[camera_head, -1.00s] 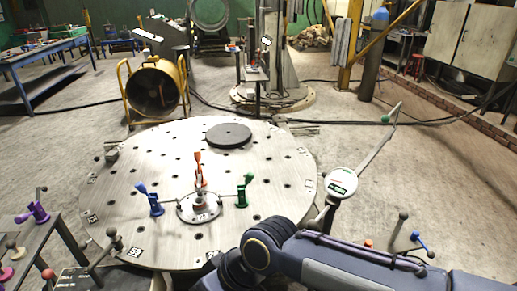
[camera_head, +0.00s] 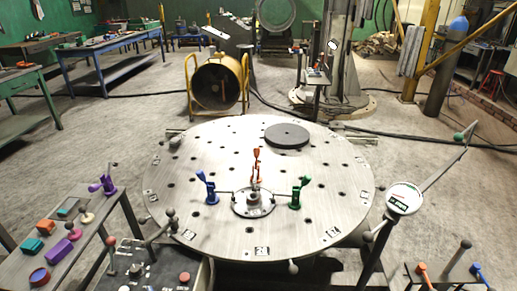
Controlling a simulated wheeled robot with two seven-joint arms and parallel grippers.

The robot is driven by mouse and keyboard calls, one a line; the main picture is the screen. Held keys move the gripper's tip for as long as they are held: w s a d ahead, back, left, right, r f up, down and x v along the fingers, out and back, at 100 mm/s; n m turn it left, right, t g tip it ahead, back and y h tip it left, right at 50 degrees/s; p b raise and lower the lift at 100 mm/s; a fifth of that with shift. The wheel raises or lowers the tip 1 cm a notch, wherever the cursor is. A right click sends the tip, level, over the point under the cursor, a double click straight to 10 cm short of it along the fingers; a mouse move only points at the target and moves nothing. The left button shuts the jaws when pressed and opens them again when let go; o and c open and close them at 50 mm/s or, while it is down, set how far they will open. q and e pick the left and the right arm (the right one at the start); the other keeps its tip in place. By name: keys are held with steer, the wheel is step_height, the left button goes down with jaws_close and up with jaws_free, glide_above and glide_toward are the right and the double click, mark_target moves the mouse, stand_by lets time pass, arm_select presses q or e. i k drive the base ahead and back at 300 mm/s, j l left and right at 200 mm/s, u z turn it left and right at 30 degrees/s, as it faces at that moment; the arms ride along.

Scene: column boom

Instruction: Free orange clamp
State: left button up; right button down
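The orange clamp (camera_head: 256,166) stands upright behind a small flanged metal part (camera_head: 253,202) near the front middle of the round, hole-studded table (camera_head: 330,215). A blue clamp (camera_head: 206,188) stands to the left of the flanged part and a green clamp (camera_head: 298,192) to its right. Thin arms reach from the blue and green clamps toward the part. Whether the orange clamp's tip presses on the part is too small to tell. Neither of my grippers is in view.
A dark disc (camera_head: 287,135) lies at the table's back. A side bench (camera_head: 75,256) at the left holds a purple clamp (camera_head: 104,185) and several coloured pieces. A round white dial (camera_head: 404,198) on a post stands at the right. Lever handles stand around the table's front edge.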

mark_target(257, 150)
steer(key=i+l+z, duration=0.6)
steer(key=i, duration=0.3)
steer(key=j, duration=0.1)
